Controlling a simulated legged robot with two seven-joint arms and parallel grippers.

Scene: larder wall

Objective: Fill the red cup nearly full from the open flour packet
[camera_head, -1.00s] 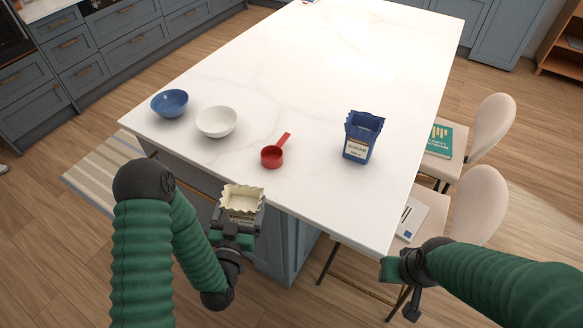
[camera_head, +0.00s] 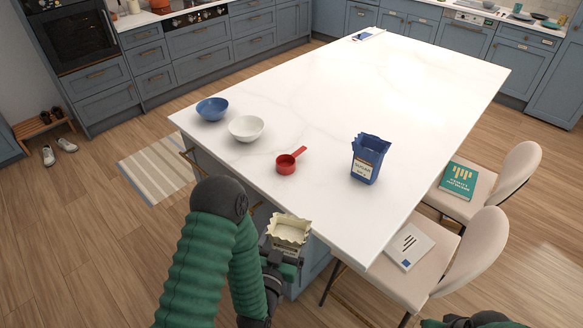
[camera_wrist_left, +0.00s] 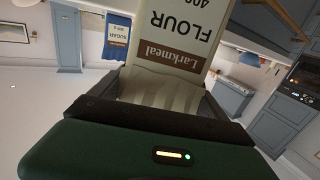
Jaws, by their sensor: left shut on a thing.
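The red cup (camera_head: 287,166), a scoop with a straight handle, sits on the white island top near its front edge. Its inside is only partly visible, so I cannot tell what it holds. The open flour packet (camera_head: 290,231), cream with a jagged top, is upright in my left gripper (camera_head: 283,262), below and in front of the cup, off the counter's edge. In the left wrist view the packet (camera_wrist_left: 180,42) reads "Larkmeal FLOUR" and lies between the jaws. My right gripper (camera_head: 478,321) shows only partly at the bottom edge; its jaws cannot be made out.
A white bowl (camera_head: 246,128) and a blue bowl (camera_head: 212,109) stand left of the cup. A blue sugar packet (camera_head: 369,158) stands to its right. Stools with books (camera_head: 459,180) line the right side.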

